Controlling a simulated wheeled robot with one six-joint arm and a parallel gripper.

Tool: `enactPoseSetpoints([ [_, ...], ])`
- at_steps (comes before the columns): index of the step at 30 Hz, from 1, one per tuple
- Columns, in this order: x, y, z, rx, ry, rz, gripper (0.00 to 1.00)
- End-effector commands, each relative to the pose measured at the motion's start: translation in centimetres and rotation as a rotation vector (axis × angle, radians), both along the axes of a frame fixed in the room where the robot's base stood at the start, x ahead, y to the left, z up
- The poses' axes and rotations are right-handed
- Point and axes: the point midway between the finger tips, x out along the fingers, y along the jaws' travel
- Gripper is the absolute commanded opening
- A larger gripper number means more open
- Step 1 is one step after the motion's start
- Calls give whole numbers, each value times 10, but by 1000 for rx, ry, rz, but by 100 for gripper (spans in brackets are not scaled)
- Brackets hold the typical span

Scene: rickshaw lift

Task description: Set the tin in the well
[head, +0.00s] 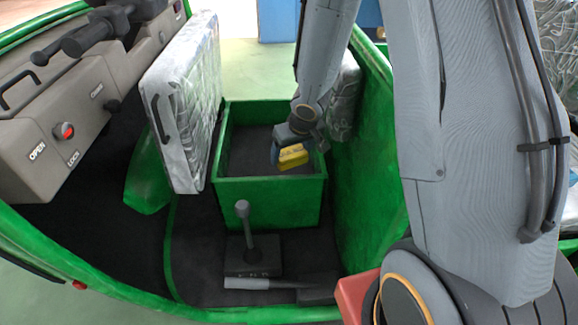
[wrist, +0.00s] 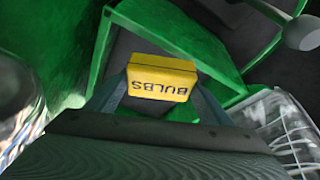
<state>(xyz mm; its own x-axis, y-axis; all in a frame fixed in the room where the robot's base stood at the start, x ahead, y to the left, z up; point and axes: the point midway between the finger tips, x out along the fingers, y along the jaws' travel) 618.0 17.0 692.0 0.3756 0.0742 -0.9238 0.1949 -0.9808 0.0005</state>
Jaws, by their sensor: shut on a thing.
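The yellow tin (head: 293,156), lettered BULBS in the wrist view (wrist: 160,78), is between the fingers of my gripper (head: 284,153). My gripper is shut on it, with a finger on each side in the wrist view. In the head view the tin shows over the right part of the well (head: 268,190), an open green box with a dark floor. I cannot tell the exact height of the tin above that floor. The well's green wall also shows in the wrist view (wrist: 180,32).
A clear-wrapped seat panel (head: 186,105) stands left of the well, and another wrapped piece (head: 346,98) is at its right. A gear lever (head: 244,225) rises in front. A grey dashboard (head: 70,110) with a red knob is at the left.

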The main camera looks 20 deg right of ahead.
Motion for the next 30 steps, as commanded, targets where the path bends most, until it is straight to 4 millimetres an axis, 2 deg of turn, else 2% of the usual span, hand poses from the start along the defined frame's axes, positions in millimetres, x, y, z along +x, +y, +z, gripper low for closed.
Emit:
enactPoseSetpoints([
  [12,51,-10,4,-1,1,2,49],
  [21,77,-16,4,-1,0,2,49],
  [30,95,-19,2,0,0,1,49],
])
